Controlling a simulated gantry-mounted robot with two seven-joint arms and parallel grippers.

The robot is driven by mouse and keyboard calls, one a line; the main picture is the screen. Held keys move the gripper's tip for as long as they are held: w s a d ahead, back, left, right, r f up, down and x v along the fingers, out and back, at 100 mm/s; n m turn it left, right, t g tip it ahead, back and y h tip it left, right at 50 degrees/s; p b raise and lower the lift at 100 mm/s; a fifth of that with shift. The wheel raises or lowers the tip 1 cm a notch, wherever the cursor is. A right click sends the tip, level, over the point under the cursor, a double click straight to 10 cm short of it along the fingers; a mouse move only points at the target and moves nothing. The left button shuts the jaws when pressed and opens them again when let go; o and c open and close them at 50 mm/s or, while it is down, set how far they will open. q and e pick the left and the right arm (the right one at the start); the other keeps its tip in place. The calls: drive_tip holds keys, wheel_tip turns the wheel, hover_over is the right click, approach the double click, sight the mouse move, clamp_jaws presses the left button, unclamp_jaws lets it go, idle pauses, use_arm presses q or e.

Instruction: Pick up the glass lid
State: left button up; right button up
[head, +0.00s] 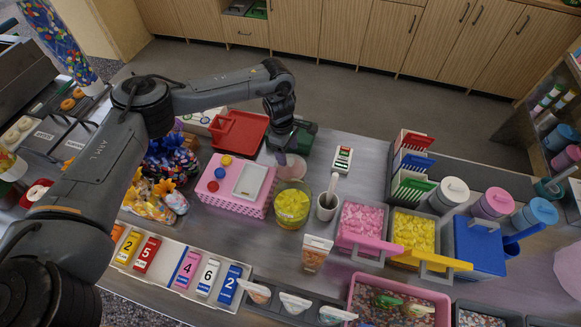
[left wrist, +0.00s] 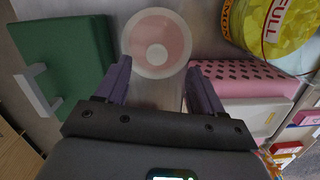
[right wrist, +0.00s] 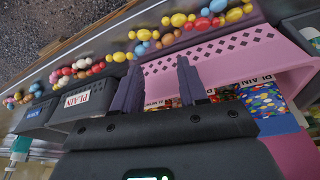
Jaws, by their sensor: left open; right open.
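The glass lid (left wrist: 150,65) is a round, see-through pinkish disc with a pale knob in its middle. It lies flat on the grey counter, just beyond my left gripper's fingertips (left wrist: 158,78) in the left wrist view. In the head view the lid (head: 295,169) lies behind the glass jar of yellow sweets (head: 292,207). My left gripper (head: 281,155) is open and empty over the lid's back-left edge, pointing down. My right gripper (right wrist: 159,66) is open and empty in the right wrist view, in front of a pink bin (right wrist: 225,55); it does not show in the head view.
A green box (left wrist: 62,60) stands left of the lid in the left wrist view, and a pink basket (left wrist: 240,80) stands right. In the head view a red tray (head: 238,135) lies to the left and a grey cup with a pestle (head: 326,207) stands beside the jar.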

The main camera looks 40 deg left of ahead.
sight(290, 160)
use_arm(q)
drive_tip(key=shift+w+d+f, duration=0.1)
drive_tip(key=shift+d+f, duration=0.05)
drive_tip(key=shift+f, duration=0.8)
drive_tip(key=shift+w+d+f, duration=0.1)
drive_tip(key=shift+f, duration=0.8)
drive_tip(key=shift+w+d+f, duration=0.1)
drive_tip(key=shift+d+f, duration=0.05)
drive_tip(key=shift+f, duration=0.8)
drive_tip(key=shift+c, duration=0.5)
clamp_jaws()
